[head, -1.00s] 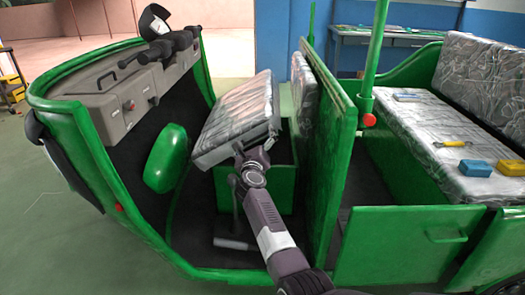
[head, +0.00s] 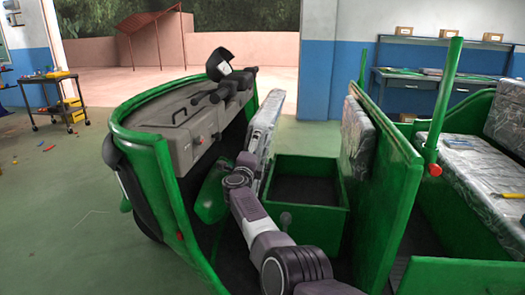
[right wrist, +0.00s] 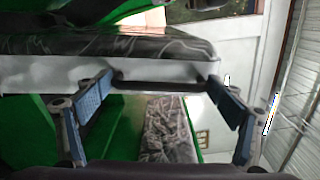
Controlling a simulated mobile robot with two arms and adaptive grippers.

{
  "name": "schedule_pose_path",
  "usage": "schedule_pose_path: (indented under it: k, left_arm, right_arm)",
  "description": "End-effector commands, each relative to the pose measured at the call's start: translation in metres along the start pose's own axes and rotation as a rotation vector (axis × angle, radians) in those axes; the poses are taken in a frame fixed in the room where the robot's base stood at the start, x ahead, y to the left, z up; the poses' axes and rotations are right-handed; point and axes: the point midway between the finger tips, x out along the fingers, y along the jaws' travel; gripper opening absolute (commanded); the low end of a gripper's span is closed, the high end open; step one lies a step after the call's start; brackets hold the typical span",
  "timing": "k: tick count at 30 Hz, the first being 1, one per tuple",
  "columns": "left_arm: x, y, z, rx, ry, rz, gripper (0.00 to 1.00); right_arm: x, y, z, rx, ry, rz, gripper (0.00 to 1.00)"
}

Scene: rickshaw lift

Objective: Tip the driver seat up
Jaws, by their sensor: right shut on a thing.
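The driver seat (head: 266,125), with a plastic-wrapped cushion, stands tipped up nearly upright behind the dashboard. The green seat box (head: 318,215) beneath it is open, with a dark inside. My right arm reaches up from the bottom of the head view to the seat; its fingers are hard to make out there. The seat's pale underside (right wrist: 50,74) and wrapped cushion (right wrist: 120,44) lie just beyond the fingers. My left gripper is in neither view.
The grey dashboard (head: 190,125) is left of the seat. A green partition (head: 388,190) with a wrapped backrest (head: 357,138) stands to its right. A rear bench (head: 480,180) holds tools.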

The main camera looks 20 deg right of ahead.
Motion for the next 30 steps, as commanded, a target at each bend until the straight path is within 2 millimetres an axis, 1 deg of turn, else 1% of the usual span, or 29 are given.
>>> schedule_pose_path:
  k: [1, 3, 7, 23, 24, 25, 30]
  left_arm:
    - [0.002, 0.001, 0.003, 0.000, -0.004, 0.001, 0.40]
    - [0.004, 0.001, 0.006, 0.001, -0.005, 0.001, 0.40]
    - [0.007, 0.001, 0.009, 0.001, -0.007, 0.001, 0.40]
    - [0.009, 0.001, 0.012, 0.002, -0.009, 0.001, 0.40]
    - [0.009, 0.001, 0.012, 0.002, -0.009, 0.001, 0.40]
    - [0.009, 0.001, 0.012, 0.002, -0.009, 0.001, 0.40]
    - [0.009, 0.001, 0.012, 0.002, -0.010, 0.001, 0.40]
  right_arm:
    - [-0.003, 0.000, 0.005, -0.012, -0.003, 0.004, 0.43]
    - [-0.005, 0.001, 0.009, -0.036, -0.003, 0.003, 0.43]
    - [-0.008, 0.003, 0.014, -0.067, -0.001, 0.004, 0.43]
    - [-0.010, 0.006, 0.015, -0.088, 0.002, 0.006, 0.43]
    - [-0.010, 0.006, 0.014, -0.089, 0.003, 0.006, 0.91]
    - [-0.010, 0.006, 0.014, -0.089, 0.003, 0.006, 0.94]
    - [-0.009, 0.005, 0.014, -0.090, 0.003, 0.004, 0.94]
